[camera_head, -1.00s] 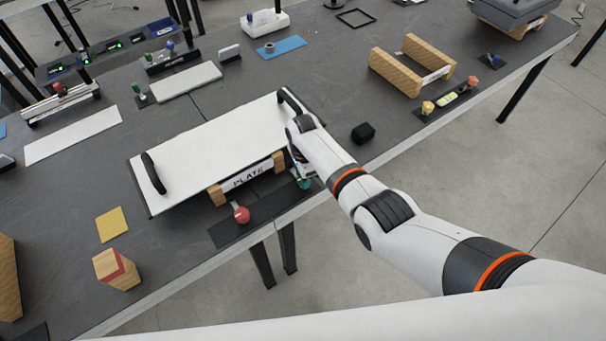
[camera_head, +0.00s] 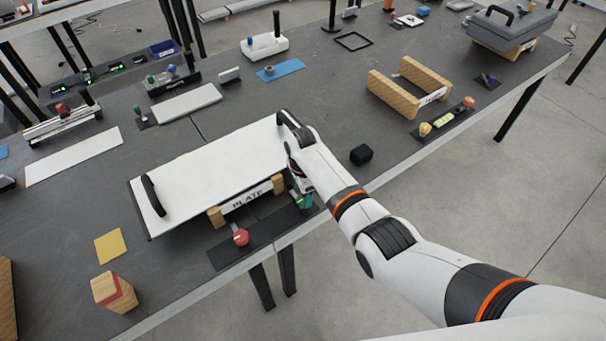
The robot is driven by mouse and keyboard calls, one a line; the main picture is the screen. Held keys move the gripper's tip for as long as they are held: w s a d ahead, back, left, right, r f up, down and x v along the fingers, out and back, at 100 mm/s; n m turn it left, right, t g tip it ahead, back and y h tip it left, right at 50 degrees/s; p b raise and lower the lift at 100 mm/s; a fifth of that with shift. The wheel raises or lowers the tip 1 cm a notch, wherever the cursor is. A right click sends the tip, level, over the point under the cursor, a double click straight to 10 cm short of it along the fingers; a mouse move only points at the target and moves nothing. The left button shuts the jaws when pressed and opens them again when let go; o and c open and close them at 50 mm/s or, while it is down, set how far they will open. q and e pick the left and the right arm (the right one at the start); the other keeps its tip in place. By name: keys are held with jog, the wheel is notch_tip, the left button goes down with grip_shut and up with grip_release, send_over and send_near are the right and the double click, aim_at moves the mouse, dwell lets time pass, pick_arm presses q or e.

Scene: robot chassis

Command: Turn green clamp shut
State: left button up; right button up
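The green clamp (camera_head: 305,202) stands at the right end of a dark strip at the table's front edge, right of the wooden block under the plate. My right gripper (camera_head: 301,186) is right at the clamp, coming down from above. My own wrist hides part of the clamp and most of the fingers, so I cannot tell whether they grip it. A red clamp (camera_head: 241,237) is at the strip's left part. The white plate (camera_head: 210,165) with black handles rests on wooden supports with a "PLATE" label (camera_head: 250,198). My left gripper is not in view.
A small black cube (camera_head: 361,155) lies right of my wrist. A yellow square (camera_head: 109,246) and a wooden block with red (camera_head: 113,292) lie at the front left.

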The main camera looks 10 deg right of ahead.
notch_tip(320, 180, up, 9)
jog(key=shift+b, duration=0.35)
jog(key=shift+f, duration=0.1)
